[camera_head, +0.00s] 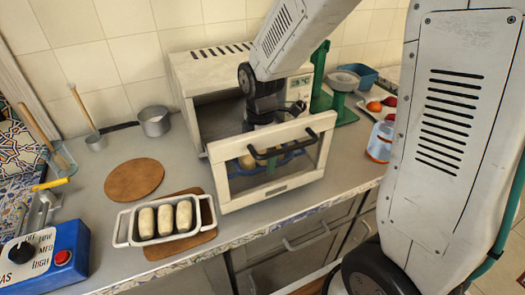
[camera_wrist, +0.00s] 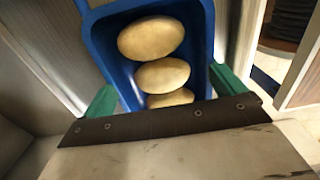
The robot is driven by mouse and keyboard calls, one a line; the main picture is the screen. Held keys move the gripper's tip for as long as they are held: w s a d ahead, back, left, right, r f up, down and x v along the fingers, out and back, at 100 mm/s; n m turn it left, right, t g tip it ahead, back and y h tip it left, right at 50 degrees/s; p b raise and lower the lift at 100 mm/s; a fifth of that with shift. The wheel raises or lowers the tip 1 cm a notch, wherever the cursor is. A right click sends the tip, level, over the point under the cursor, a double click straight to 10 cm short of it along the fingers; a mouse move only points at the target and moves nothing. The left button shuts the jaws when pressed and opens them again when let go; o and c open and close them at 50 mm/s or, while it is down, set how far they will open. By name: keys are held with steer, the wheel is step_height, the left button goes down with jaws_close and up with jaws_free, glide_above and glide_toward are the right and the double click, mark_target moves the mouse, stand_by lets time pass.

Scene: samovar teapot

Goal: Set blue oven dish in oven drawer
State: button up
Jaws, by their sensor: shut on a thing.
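The blue oven dish (camera_wrist: 203,55) holds pale bread rolls, three of them visible in the wrist view. My gripper (camera_wrist: 165,95) has its green fingers at the two sides of the dish's near end and is shut on it. In the head view, blue parts of the dish (camera_head: 240,172) show through the window of the pulled-out oven drawer (camera_head: 268,192). The dish is behind the drawer front, inside the drawer's outline. I cannot tell whether the dish touches the drawer floor.
The white oven (camera_head: 190,72) stands against the tiled wall. A white dish (camera_head: 135,240) with three rolls sits left of the drawer, near a round wooden board (camera_head: 134,180). A green scale (camera_head: 342,98) and a blue-and-orange jar (camera_head: 380,140) stand to the right.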

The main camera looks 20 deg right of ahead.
steer(key=shift+f, duration=0.2)
steer(key=o, duration=0.8)
steer(key=shift+o, duration=0.2)
step_height(320, 180, up, 12)
steer(key=shift+r, duration=0.1)
